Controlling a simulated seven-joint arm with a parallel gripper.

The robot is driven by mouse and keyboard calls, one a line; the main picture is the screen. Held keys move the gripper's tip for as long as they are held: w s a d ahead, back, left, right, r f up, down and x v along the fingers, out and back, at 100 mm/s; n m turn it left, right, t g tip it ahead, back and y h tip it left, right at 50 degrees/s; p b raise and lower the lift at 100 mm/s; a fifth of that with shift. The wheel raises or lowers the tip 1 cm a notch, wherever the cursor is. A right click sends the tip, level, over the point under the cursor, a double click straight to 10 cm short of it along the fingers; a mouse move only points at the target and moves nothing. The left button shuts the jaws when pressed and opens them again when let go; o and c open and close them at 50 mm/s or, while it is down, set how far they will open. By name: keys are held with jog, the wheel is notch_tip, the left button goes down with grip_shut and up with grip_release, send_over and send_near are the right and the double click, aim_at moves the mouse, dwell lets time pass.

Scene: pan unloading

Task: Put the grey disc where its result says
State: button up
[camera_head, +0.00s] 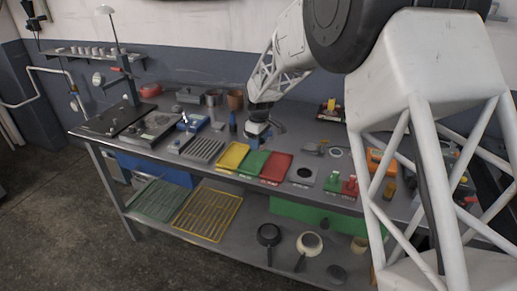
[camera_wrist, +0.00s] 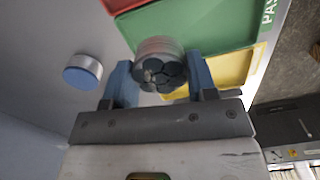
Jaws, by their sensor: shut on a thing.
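My gripper (camera_wrist: 161,78) is shut on a grey disc (camera_wrist: 158,46), a short metallic cylinder with several dark round marks on the face turned to the wrist camera. In the head view my gripper (camera_head: 258,130) is over the bench behind the trays, and the disc cannot be made out there. In the wrist view the disc overlaps the green tray (camera_wrist: 215,22), lettered "PAS" at its visible edge. The yellow tray (camera_wrist: 236,66) and the red tray (camera_wrist: 118,4) lie on either side. The head view shows the yellow (camera_head: 233,156), green (camera_head: 253,163) and red (camera_head: 276,167) trays.
A blue-topped disc (camera_wrist: 83,73) lies on the bench left of my gripper in the wrist view. A grey ribbed rack (camera_head: 203,150) stands left of the trays. A black-holed plate (camera_head: 304,173) and small green (camera_head: 333,181) and red (camera_head: 350,187) fixtures stand right.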

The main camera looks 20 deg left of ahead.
aim_at(259, 155)
jog(key=shift+f, duration=1.7)
jog(key=shift+f, duration=0.35)
jog(key=o, duration=0.9)
jog(key=shift+f, duration=0.1)
jog(key=shift+o, duration=0.2)
notch_tip(259, 155, up, 13)
jog(key=shift+f, duration=0.1)
